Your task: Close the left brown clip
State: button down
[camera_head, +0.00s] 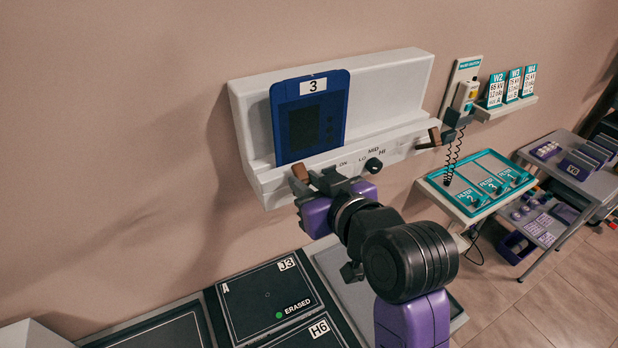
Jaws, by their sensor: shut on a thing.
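The left brown clip (300,173) is on the front of the white wall holder (393,82), near its lower left end. It stands up at a slant, and its lower part is hidden by my gripper. My gripper (312,182) is at this clip, its fingers shut on it. The right brown clip (434,136) is near the right end of the same holder. A blue panel (332,122) labelled 3 stands in the holder, behind the left clip and apart from the right one.
A black knob (374,165) sits on the holder's front, close right of my gripper. A wall handset (465,96) with a coiled cord and a teal filter tray (480,184) are to the right. Dark plates (267,296) lie below. The wall at left is bare.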

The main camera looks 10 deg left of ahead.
jog(key=shift+w+a+r+g+h, duration=0.25)
jog(key=shift+w+g+h, duration=0.15)
jog(key=shift+g, duration=0.3)
jog(key=c, duration=1.2)
grip_release()
jog(key=shift+c, duration=0.2)
jog(key=b+v, duration=0.1)
jog(key=v, duration=0.7)
jog(key=shift+b, duration=0.3)
